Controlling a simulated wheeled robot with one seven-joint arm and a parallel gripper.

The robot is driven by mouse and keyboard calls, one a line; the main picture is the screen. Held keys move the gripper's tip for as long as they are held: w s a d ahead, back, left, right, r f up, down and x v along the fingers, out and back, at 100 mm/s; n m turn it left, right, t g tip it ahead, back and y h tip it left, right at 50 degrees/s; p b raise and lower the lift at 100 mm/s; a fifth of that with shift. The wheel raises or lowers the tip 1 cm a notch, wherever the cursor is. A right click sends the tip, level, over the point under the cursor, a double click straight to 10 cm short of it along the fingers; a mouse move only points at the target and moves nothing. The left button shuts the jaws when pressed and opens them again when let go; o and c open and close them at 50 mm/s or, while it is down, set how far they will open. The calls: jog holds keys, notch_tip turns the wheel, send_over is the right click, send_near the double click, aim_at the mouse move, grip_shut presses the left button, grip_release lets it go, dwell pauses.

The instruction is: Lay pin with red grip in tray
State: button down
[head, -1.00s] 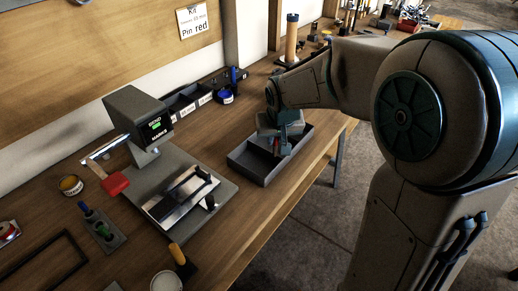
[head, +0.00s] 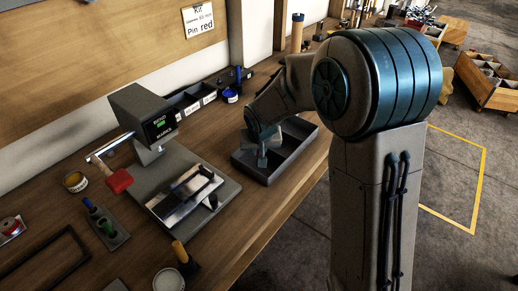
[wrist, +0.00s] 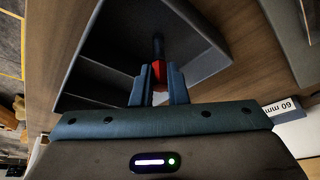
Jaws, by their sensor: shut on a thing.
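The pin with red grip (wrist: 157,74) is between my gripper's fingers in the wrist view, its dark blue end pointing away over the tray. My gripper (head: 263,157) is shut on it; in the wrist view the fingertips (wrist: 158,88) flank the red part. The dark grey divided tray (head: 292,164) stands on the bench near its edge, and fills much of the wrist view (wrist: 200,60). My gripper is over the left part of the tray in the head view. I cannot tell whether the pin touches the tray floor.
A press with a display (head: 150,118) and a metal fixture (head: 187,195) stand left of the tray. Labelled bins (head: 190,103) and a blue tin (head: 230,96) are behind it.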

jog(key=shift+f, duration=0.2)
jog(key=c, duration=1.4)
grip_release()
jog(key=shift+r, duration=0.1)
jog(key=shift+c, duration=0.2)
jog(key=shift+r, duration=0.25)
jog(key=a+v, duration=0.1)
jog(key=v, duration=1.1)
jog(key=s+d+m+g, duration=0.1)
jog(key=s+d+g, duration=0.1)
jog(key=s+d, duration=1.4)
jog(key=s, duration=0.4)
jog(key=shift+s+m+h, duration=0.25)
jog(key=shift+m+h, duration=0.05)
